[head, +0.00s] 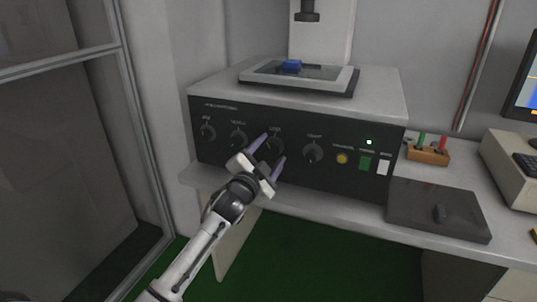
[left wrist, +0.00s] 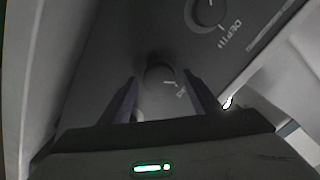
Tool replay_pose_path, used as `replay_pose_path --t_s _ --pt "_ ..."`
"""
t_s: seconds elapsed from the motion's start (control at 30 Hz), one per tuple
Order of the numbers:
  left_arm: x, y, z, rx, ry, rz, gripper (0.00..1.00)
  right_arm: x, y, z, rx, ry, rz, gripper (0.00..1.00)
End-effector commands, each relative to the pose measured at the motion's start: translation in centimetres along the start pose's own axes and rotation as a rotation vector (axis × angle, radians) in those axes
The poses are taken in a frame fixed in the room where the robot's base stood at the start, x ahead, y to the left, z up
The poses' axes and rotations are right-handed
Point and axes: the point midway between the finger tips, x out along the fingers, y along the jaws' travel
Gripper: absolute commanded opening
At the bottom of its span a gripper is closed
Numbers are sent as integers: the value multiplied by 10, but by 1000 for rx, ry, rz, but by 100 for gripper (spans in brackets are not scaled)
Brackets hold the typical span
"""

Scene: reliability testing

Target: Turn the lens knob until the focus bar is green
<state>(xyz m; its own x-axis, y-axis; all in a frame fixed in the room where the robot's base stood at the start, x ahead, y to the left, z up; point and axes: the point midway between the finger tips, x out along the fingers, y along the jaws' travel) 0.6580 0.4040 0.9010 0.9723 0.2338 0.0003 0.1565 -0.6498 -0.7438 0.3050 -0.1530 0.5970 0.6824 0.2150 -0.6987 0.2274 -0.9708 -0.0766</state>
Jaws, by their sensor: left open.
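The black instrument panel (head: 340,178) carries a row of dark round knobs. My left gripper (head: 273,147) is open in front of the third knob from the left (head: 276,144), its two purple fingers on either side of it. The small label above that knob looks like "LENS" but is hard to read. In the left wrist view this knob (left wrist: 160,75) sits between the open fingers (left wrist: 160,98); contact cannot be told. The knob marked DEPTH (left wrist: 207,12) is beside it. A monitor (head: 525,85) is cut off at the right edge; no focus bar is discernible. My right gripper is out of view.
Other knobs flank it: the leftmost (head: 208,131) and a larger one to the right (head: 312,152). A stage with a blue piece (head: 291,65) sits on top. A grey plate (head: 438,208) and a wooden rack (head: 428,156) lie to the right on the bench.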

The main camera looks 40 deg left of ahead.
Motion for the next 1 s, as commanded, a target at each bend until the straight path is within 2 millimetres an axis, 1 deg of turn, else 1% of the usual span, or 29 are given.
replay_pose_path --t_s 0.07,0.17,0.4,0.5,0.6,0.77,1.0 --pt "-4 1 0 0 -1 1 57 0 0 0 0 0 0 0" --pt "-16 1 0 0 -1 2 57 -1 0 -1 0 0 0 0" --pt "-64 1 1 0 -2 2 57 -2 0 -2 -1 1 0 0" --pt "-81 1 1 0 -2 2 57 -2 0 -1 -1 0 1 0" --pt "-93 1 1 -1 -2 1 57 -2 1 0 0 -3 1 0" --pt "-102 0 0 -1 -1 0 57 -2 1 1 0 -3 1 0" --pt "-103 0 0 0 -1 0 57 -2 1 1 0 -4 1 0"
